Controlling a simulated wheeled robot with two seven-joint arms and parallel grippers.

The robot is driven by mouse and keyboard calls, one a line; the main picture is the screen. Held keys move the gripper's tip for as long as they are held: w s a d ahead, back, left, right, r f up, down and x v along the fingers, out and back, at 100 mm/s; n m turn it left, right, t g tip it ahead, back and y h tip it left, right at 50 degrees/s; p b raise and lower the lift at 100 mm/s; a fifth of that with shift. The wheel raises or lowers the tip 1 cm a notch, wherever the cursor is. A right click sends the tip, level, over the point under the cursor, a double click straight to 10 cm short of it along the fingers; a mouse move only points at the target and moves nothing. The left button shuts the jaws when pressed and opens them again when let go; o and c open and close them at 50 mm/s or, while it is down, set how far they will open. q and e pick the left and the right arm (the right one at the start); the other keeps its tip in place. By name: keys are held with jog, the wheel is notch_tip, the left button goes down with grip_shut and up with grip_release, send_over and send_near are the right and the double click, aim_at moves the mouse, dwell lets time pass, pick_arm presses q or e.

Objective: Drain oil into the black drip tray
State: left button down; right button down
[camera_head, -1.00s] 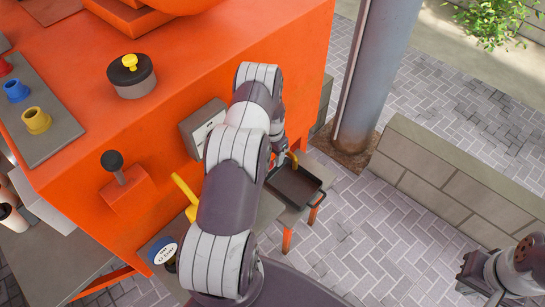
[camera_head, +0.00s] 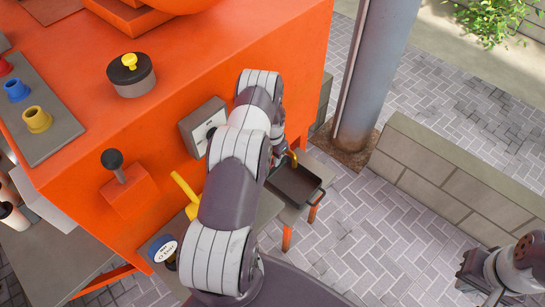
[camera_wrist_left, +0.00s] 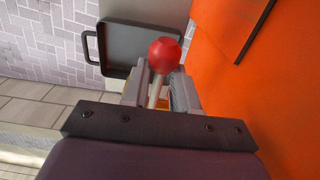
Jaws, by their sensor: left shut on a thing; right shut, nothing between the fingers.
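The black drip tray (camera_head: 296,186) sits low beside the orange machine, right of my left arm in the head view. It also shows with its handle in the left wrist view (camera_wrist_left: 140,42). A small yellow spout (camera_head: 293,158) is above the tray's far edge. My left gripper is shut on the stem of a lever with a red ball knob (camera_wrist_left: 164,54); the fingers (camera_wrist_left: 157,88) stand on both sides of the stem. In the head view my arm hides most of this grip. No oil stream is visible. My right gripper (camera_head: 478,282) is shut and empty at the lower right.
The orange machine (camera_head: 230,65) fills the left, with a gauge box (camera_head: 203,125) and a yellow handle (camera_head: 186,190) close to my left arm. A grey post (camera_head: 372,80) and a low block wall (camera_head: 455,185) stand to the right. Paving between tray and wall is clear.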

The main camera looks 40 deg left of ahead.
pick_arm(q)
jog(key=shift+s+d+f+n+b, duration=0.1)
jog(key=shift+d+f+n+b, duration=0.15)
jog(key=shift+n+b, duration=0.1)
jog(key=d+n+b, duration=0.1)
jog(key=n, duration=0.1)
jog(key=d+n+b, duration=0.1)
jog(key=d+n, duration=0.1)
jog(key=n, duration=0.1)
jog(key=shift+d+r+b, duration=0.1)
jog(key=shift+d+b, duration=0.1)
jog(key=shift+b, duration=0.1)
jog(key=c, duration=0.8)
grip_release()
jog(key=shift+c, duration=0.2)
jog(key=shift+r, duration=0.1)
